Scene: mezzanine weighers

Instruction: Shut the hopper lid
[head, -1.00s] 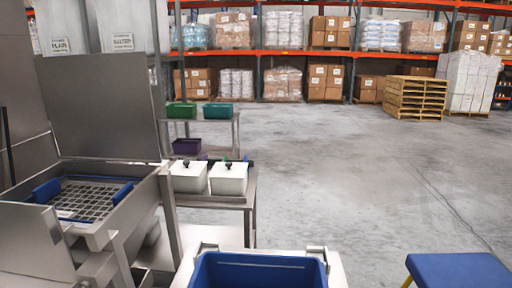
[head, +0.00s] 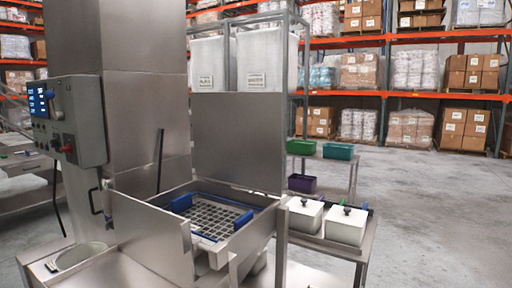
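The hopper lid (head: 238,141) is a flat steel panel standing upright at the back of the hopper, so it is open. The steel hopper (head: 265,222) below it is uncovered. Inside it sits a dark grid (head: 208,216) with blue handles (head: 243,220) at its ends. Neither of my grippers is in view.
A control box (head: 66,120) with a screen is on the steel column (head: 146,100) at left. A side panel (head: 150,240) stands in front of the hopper. White lidded bins (head: 346,226) sit on a low table at right. Open concrete floor (head: 430,220) lies further right.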

